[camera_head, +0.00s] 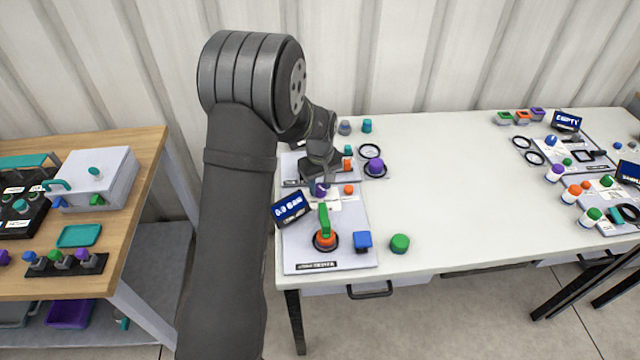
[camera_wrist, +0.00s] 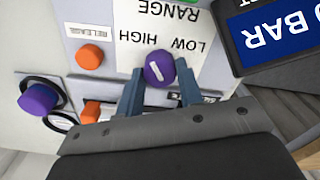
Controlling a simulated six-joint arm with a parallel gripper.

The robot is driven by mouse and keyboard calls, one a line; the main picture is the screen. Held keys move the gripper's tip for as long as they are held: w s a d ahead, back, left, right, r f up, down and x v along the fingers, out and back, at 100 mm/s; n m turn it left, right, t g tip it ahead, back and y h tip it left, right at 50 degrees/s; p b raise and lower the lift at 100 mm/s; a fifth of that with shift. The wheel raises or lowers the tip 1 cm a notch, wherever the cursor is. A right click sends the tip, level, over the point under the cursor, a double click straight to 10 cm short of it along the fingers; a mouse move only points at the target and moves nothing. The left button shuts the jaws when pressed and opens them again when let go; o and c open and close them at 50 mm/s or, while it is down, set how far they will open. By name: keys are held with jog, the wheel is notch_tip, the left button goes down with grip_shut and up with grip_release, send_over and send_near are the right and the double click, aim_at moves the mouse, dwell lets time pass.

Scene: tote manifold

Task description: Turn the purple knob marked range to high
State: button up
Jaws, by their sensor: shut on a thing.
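The purple range knob (camera_wrist: 158,66) sits on a white panel in the wrist view, below an upside-down label (camera_wrist: 165,30) reading RANGE, with HIGH at left and LOW at right. My gripper (camera_wrist: 160,78) has its two blue-grey fingers on either side of the knob and is shut on it. A short white mark shows on the knob's face; I cannot tell for sure which word it points to. In the head view my gripper (camera_head: 319,183) is over the back of the panel (camera_head: 350,255), and the purple knob (camera_head: 320,190) is partly hidden beneath it.
An orange release button (camera_wrist: 90,57) and another purple knob (camera_wrist: 38,99) are left of the gripper in the wrist view. A pressure display (camera_wrist: 275,35) stands close at right. In the head view a green lever (camera_head: 323,220) rises nearby. The table's middle (camera_head: 460,180) is clear.

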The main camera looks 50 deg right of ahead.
aim_at(320, 187)
dwell(0.4)
jog(key=o, duration=1)
jog(key=shift+c, duration=0.2)
jog(key=shift+r, duration=0.1)
notch_tip(320, 187, up, 17)
jog(key=shift+r, duration=0.2)
notch_tip(320, 187, down, 18)
jog(key=shift+r, duration=0.2)
dwell(0.4)
